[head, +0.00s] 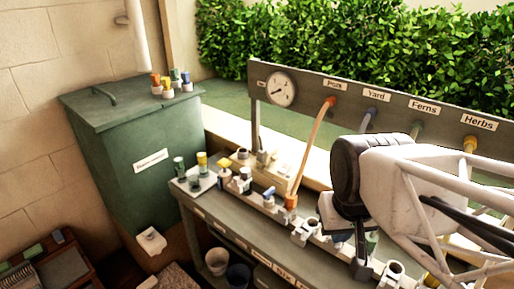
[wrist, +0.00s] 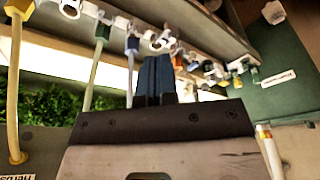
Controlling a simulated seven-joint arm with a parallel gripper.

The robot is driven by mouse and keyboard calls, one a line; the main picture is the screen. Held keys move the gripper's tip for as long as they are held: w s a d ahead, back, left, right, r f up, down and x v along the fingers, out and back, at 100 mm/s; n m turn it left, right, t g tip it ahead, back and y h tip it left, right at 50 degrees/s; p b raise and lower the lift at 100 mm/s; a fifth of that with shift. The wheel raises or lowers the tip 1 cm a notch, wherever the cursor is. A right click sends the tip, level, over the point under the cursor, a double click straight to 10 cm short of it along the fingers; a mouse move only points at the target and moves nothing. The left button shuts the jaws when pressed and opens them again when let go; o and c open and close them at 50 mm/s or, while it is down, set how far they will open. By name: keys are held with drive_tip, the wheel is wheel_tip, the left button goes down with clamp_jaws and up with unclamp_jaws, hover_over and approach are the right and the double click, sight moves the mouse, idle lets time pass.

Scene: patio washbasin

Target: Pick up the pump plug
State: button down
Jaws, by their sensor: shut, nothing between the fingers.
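Several small plugs with coloured tops show in the head view, and I cannot tell which is the pump plug. One group, with an orange plug (head: 155,79) and a yellow plug (head: 166,85), stands on the green cabinet's lid. Others, such as a yellow-topped plug (head: 202,161) and a dark green plug (head: 179,166), stand at the bench's left end. My gripper (wrist: 155,62) is shut and empty, with its dark fingers together in the wrist view. In the head view it is at the right, over the bench's pipe row, apart from both plug groups and hiding part of the row.
The green cabinet (head: 135,138) stands left of the bench (head: 232,221). A board with a round gauge (head: 281,89) runs behind it, with labelled hoses, including an orange hose (head: 311,150) rising from the row. Two cups, one white (head: 217,261), sit below. A hedge is behind.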

idle(0.3)
drive_tip(key=c, duration=1)
unclamp_jaws()
drive_tip(key=shift+c, duration=0.2)
drive_tip(key=w+a+f+m+h, duration=0.1)
drive_tip(key=w+a+m, duration=0.2)
drive_tip(key=w, duration=1)
drive_tip(key=w+a+m+h, duration=0.1)
drive_tip(key=w+a+m, duration=0.15)
drive_tip(key=w, duration=1.05)
drive_tip(key=w+a+f+m, duration=0.1)
drive_tip(key=w+a+f, duration=0.3)
drive_tip(key=w, duration=0.3)
drive_tip(key=w+a+f+m, duration=0.1)
drive_tip(key=w+a+f, duration=0.3)
drive_tip(key=w, duration=0.3)
drive_tip(key=w+a+f+m+h, duration=0.1)
drive_tip(key=w+a+f, duration=0.3)
drive_tip(key=w, duration=0.3)
drive_tip(key=shift+a+f+t, duration=0.2)
drive_tip(key=shift+f+t, duration=0.1)
drive_tip(key=shift+f, duration=0.25)
